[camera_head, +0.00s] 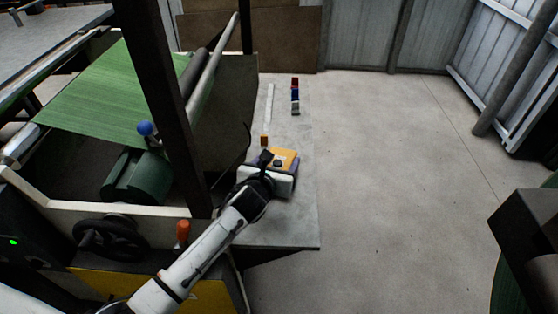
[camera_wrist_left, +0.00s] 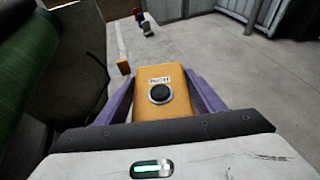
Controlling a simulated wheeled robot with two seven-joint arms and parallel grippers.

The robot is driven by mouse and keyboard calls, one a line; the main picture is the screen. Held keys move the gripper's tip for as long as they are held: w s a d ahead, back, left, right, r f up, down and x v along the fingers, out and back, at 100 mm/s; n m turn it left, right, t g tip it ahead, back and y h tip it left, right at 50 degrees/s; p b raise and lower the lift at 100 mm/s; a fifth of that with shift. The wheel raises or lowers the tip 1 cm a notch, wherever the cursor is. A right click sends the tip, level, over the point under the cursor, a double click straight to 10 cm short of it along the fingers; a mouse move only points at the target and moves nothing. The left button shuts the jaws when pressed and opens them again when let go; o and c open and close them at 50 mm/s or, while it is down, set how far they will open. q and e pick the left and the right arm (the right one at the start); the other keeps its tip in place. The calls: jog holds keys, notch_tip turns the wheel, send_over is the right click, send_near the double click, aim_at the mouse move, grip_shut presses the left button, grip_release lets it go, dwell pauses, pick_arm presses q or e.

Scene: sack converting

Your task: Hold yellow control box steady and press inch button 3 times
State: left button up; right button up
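The yellow control box (camera_head: 288,155) lies on the grey side table, with a black round button on its top face. In the left wrist view the box (camera_wrist_left: 172,77) shows a small white label above the black inch button (camera_wrist_left: 160,93). My left gripper (camera_wrist_left: 158,98) has its two purple fingers on either side of the box, close against its sides. In the head view my left gripper (camera_head: 277,164) covers the near part of the box. The lower end of the box is hidden behind the gripper body. My right gripper is not in view.
The grey table (camera_head: 285,228) is mostly clear. Small red, blue and white items (camera_head: 295,95) and a pale strip (camera_head: 270,102) lie at its far end. A small orange block (camera_head: 264,140) is beyond the box. A dark machine post (camera_head: 165,100) and green roll (camera_head: 137,177) stand left.

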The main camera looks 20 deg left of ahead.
pick_arm(q)
jog(key=c, duration=0.4)
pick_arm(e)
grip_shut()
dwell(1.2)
